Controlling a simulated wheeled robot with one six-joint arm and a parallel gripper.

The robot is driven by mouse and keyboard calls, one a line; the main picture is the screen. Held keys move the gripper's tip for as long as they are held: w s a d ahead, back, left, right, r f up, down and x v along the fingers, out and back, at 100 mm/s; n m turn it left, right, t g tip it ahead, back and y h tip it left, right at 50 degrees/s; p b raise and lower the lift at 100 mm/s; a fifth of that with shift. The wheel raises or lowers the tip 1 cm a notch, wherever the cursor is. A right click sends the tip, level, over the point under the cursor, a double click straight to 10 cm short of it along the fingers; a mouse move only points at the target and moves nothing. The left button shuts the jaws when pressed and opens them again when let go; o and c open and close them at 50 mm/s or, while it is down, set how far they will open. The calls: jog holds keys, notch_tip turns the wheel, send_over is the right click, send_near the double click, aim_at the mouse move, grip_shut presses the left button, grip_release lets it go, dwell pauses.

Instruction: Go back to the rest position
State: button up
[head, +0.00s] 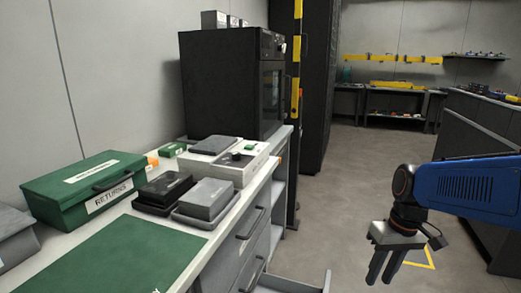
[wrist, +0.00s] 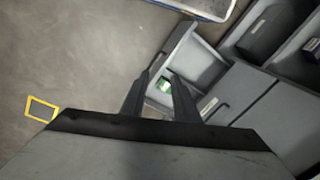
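My gripper (head: 383,268) hangs at the end of the blue arm at the right of the head view, pointing down over the floor. Its two dark fingers are a little apart, with nothing seen between them. In the wrist view my gripper (wrist: 160,80) also shows its fingers spread apart. My gripper is clear of the bench in the head view.
The bench (head: 205,240) at the left holds a green RETURNS box (head: 75,190), black and grey boxes (head: 205,198) and a large black oven (head: 225,85). An open drawer (head: 300,284) juts out from its front. Open floor (head: 340,190) lies between bench and arm. Dark cabinets (head: 475,140) stand at the right.

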jog(key=s+a+r+m+t+h, duration=0.1)
jog(key=s+t, duration=0.3)
jog(key=s, duration=0.6)
jog(key=shift+r+t, duration=0.4)
jog(key=shift+r, duration=0.45)
